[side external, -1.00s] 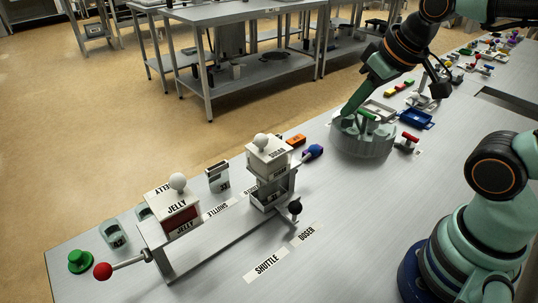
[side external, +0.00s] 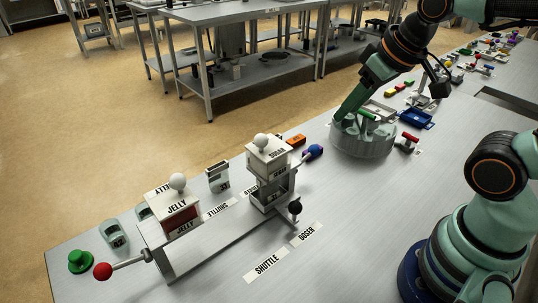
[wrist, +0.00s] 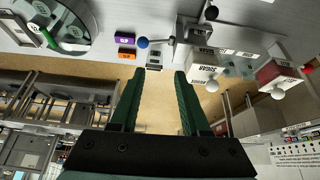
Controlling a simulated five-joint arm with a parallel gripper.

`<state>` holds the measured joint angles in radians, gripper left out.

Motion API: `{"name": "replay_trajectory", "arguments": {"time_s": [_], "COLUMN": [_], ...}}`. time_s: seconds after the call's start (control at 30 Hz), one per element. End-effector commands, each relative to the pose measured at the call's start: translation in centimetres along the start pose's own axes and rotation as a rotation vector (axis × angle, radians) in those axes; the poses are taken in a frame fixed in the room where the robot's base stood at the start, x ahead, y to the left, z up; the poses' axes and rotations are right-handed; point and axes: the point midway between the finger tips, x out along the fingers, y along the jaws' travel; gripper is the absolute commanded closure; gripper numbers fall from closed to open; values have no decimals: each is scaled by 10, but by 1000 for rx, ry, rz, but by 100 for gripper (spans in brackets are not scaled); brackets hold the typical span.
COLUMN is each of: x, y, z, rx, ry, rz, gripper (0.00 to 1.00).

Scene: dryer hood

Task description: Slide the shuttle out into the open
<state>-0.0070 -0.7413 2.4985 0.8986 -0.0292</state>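The shuttle rail (side external: 205,248) is a long grey metal bar on the bench, beside a "SHUTTLE" label. A rod with a red knob (side external: 102,271) sticks out of its left end. A white-lidded "JELLY" box (side external: 177,212) stands on the left part and a white hopper tower (side external: 268,160) at the right. The shuttle inside is not clearly distinguishable. My gripper (wrist: 159,72) is open and empty in the wrist view, its two dark green fingers apart. In the side view it is up right, near the round grey fixture, well away from the red knob.
A round grey fixture (side external: 362,138) with a green handle stands below my gripper. A blue knob (side external: 315,151), black knob (side external: 295,207), orange block (side external: 296,140) and green button (side external: 81,261) are around the station. The bench's front middle is clear.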

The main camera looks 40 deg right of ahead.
Motion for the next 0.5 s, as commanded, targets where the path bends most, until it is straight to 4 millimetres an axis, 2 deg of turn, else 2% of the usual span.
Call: {"name": "replay_trajectory", "arguments": {"time_s": [0.17, 0.5], "x": [14, 54], "y": [-19, -76], "z": [3, 23], "rx": [-296, -1226], "ry": [-53, -151], "rz": [-37, -203], "gripper": [31, 31]}}
